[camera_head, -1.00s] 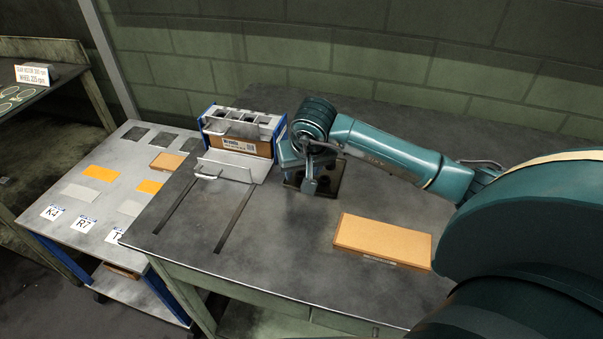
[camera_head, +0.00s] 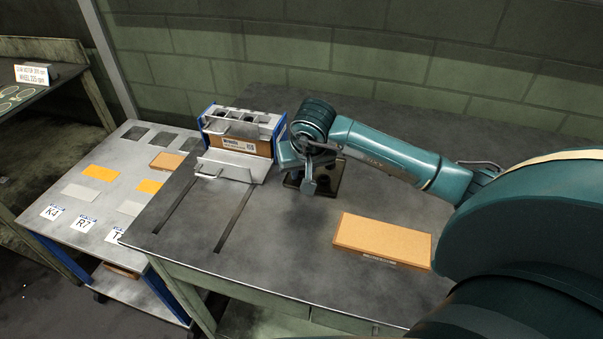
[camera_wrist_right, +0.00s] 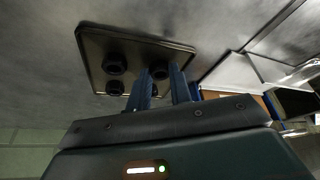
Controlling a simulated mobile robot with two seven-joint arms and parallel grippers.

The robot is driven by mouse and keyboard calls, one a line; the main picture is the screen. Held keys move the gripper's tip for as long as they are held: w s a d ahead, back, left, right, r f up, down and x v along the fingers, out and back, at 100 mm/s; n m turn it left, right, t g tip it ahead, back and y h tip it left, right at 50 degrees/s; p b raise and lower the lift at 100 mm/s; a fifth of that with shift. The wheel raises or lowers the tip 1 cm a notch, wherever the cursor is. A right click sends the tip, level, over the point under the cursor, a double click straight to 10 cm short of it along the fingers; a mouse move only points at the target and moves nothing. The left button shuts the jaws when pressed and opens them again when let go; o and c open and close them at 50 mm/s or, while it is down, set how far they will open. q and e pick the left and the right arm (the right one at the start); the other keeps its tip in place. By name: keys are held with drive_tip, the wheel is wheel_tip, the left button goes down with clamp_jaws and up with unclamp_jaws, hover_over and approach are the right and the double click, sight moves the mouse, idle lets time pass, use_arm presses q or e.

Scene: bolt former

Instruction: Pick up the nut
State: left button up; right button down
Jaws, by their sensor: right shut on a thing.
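Dark round nuts stand on a dark, flat tray (camera_wrist_right: 90,40); it also shows in the head view (camera_head: 335,175), partly hidden by my right gripper. My right gripper (camera_wrist_right: 164,72) points down at the tray, its two blue fingers shut on one dark nut (camera_wrist_right: 158,68) near the tray's edge. Another nut (camera_wrist_right: 115,64) stands apart beside it, with one more (camera_wrist_right: 115,88) close by. I cannot tell whether the gripped nut is clear of the tray. In the head view the right gripper (camera_head: 308,187) hides the nuts. My left gripper is not in view.
A blue-sided bin unit with a box (camera_head: 240,142) stands left of my right gripper. A brown flat box (camera_head: 382,240) lies on the table (camera_head: 270,245) in front. A side table with labels (camera_head: 85,222) stands at the left; a brick wall is behind.

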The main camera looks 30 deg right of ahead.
sight(302, 176)
wheel_tip(302, 176, up, 10)
idle(0.5)
